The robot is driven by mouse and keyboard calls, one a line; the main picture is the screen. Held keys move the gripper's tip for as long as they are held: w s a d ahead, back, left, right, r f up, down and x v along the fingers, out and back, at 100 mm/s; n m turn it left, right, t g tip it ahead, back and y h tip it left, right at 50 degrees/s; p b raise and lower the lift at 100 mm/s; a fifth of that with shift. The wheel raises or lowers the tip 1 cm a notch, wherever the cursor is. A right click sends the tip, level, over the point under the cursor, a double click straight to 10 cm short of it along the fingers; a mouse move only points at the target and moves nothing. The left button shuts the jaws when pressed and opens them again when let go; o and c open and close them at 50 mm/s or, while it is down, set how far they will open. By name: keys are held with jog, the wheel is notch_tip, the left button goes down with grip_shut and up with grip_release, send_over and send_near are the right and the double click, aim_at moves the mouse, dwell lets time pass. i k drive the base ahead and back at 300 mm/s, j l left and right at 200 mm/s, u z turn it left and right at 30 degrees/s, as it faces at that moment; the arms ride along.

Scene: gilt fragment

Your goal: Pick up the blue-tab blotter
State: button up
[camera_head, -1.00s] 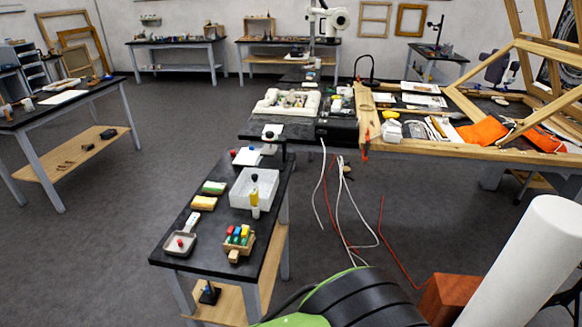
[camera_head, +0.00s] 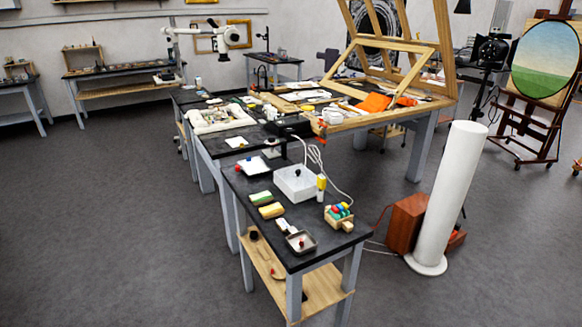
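A small wooden holder (camera_head: 338,223) stands at the near right corner of the black-topped side table (camera_head: 262,211). Several small coloured pieces stand in it: red, green and blue. The blue piece (camera_head: 345,206) is probably the blue-tab blotter, but it is too small to make out a tab or its exact shape. My gripper is not in view.
A white column (camera_head: 449,195) and a reddish-brown box (camera_head: 406,223) stand right. Floor in front is clear.

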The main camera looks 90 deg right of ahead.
aim_at(253, 167)
jog(key=i+l+z, duration=0.35)
jog(key=z, duration=0.15)
jog(key=i+l+z, duration=0.1)
jog(key=i+z, duration=0.9)
jog(key=i+j+z, duration=0.2)
jog(key=i+z, duration=0.25)
jog(key=i+l, duration=0.2)
jog(key=i, duration=0.25)
jog(key=i+l, duration=0.2)
jog(key=i, duration=0.2)
jog(key=i+l+u, duration=0.1)
jog(key=l+u, duration=0.75)
